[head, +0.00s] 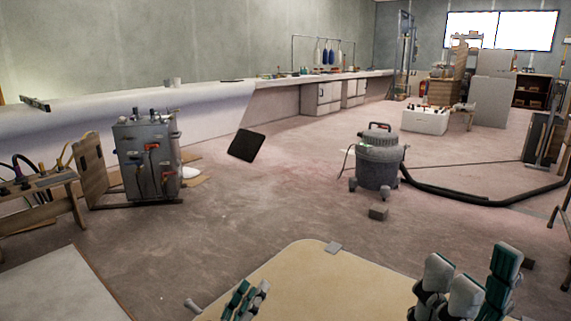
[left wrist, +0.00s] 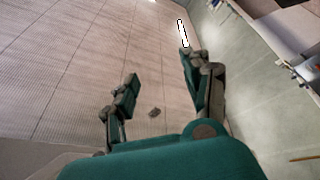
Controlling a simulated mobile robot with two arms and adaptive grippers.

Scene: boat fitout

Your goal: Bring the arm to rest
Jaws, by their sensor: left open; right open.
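My left gripper (head: 247,298) is at the bottom edge of the head view, in front of a beige tabletop, with its green and grey fingers apart. In the left wrist view (left wrist: 160,85) its two fingers stand well apart with nothing between them. My right gripper (head: 468,285) is at the lower right of the head view, its green and grey fingers spread and empty. Most of both arms is outside the head view.
Beyond are a grey machine (head: 147,155), a vacuum (head: 378,165) with a black hose, and a long bench (head: 215,98). The floor between is mostly clear.

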